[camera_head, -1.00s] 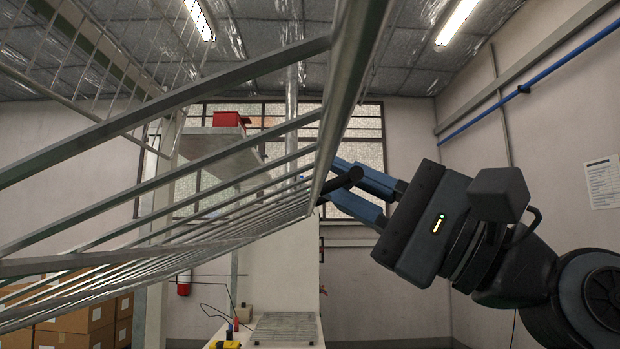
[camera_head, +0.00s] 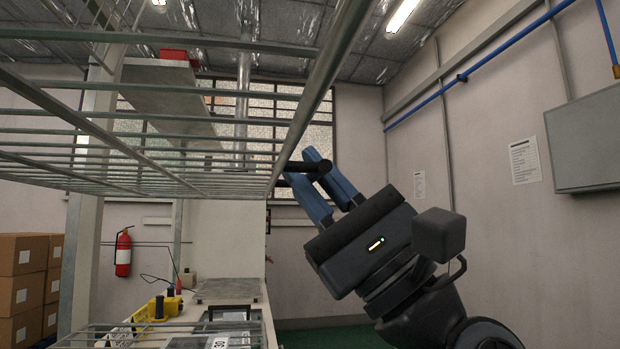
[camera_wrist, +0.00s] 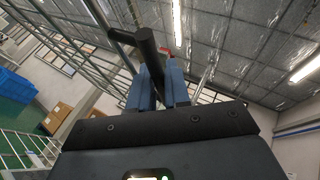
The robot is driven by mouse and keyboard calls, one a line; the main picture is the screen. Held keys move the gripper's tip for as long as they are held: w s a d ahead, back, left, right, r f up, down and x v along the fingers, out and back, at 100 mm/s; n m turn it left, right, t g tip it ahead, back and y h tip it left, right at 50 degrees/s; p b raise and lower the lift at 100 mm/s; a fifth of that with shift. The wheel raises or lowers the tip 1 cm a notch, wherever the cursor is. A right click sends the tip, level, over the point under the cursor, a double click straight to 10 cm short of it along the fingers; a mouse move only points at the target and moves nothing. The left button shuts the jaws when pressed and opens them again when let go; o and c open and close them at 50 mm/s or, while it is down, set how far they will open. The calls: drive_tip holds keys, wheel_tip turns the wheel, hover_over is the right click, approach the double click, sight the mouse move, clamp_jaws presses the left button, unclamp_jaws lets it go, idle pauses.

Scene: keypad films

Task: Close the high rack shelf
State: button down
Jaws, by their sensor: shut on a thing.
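The high rack shelf (camera_head: 112,148), a grey metal grid, spans the left and upper part of the head view. It lies close to level, its front bar running up to the right. A short black handle (camera_head: 308,167) sticks out from that bar. My gripper (camera_head: 308,168) is at the bar's right side with its blue fingers shut on the handle. In the wrist view the dark handle (camera_wrist: 147,50) lies across the blue fingertips (camera_wrist: 160,72), and the shelf bars pass at the left.
Below stands a bench (camera_head: 230,290) with a yellow tool holder (camera_head: 158,310). Cardboard boxes (camera_head: 22,270) are stacked at the left, and a fire extinguisher (camera_head: 123,252) hangs on the back wall. A grey wall cabinet (camera_head: 590,140) is at the right. The space right of the shelf is mostly clear.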

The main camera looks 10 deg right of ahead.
drive_tip(key=c, duration=1.4)
unclamp_jaws()
drive_tip(key=shift+r, duration=0.1)
drive_tip(key=shift+c, duration=0.2)
drive_tip(key=b+v, duration=0.1)
drive_tip(key=v, duration=0.7)
